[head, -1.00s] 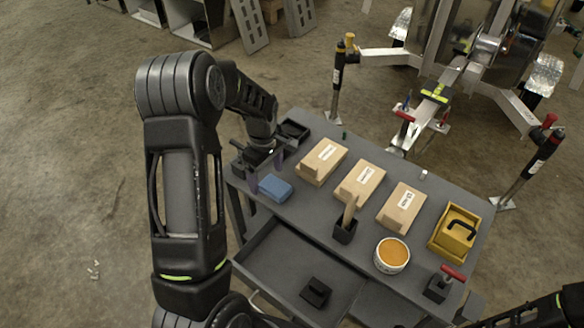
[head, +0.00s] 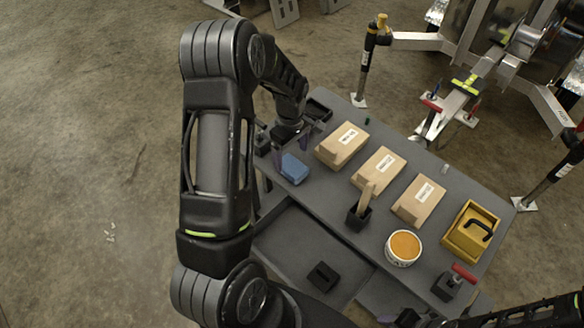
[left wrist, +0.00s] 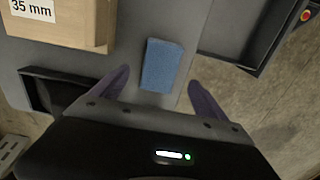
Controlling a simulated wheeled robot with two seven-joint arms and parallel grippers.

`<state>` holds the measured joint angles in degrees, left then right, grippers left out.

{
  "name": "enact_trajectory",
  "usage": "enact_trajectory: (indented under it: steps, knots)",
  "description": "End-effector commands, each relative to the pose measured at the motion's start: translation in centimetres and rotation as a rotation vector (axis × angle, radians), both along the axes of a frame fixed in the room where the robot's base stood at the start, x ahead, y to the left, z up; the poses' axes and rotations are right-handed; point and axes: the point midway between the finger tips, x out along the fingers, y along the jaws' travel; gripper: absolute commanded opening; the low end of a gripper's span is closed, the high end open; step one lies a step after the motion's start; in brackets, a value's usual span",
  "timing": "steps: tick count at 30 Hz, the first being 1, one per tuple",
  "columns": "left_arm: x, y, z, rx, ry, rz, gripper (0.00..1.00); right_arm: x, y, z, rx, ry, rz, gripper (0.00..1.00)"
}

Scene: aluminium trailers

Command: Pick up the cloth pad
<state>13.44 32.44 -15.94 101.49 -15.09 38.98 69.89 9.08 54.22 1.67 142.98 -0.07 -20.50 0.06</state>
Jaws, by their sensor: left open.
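The cloth pad is a small blue block-like pad (head: 294,169) lying flat on the left part of the grey workbench top. In the left wrist view the pad (left wrist: 162,66) lies ahead of my left gripper (left wrist: 159,80), between the lines of its two purple fingers. The left gripper (head: 291,148) is open and empty, with clear gaps on both sides of the pad. In the head view the gripper is just behind the pad and partly hidden by its own wrist. My right gripper (head: 405,319) shows only partly at the bottom edge; its jaws are unclear.
An open drawer (head: 300,247) juts out below the bench front. A black tray (head: 319,109) sits behind the gripper.

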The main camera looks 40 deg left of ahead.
Motion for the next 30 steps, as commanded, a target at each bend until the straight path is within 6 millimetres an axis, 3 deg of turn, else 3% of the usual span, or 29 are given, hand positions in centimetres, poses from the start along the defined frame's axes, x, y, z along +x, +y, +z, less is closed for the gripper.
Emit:
enact_trajectory:
  steps: [7, 17, 30]
  knots:
    - [0.0, -0.1, -0.7, 0.0, 0.002, 0.0, 0.85, 0.0, 0.0, 0.2, 0.0, 0.0, 0.0, 0.36]
    - [0.0, -0.3, -5.0, -0.001, 0.002, 0.0, 0.85, 0.0, 0.0, 0.8, 0.0, 0.0, 0.0, 0.36]
    - [0.0, -0.3, -5.2, 0.0, 0.0, 0.0, 0.85, 0.0, 0.0, 0.8, 0.0, 0.001, 0.0, 0.36]
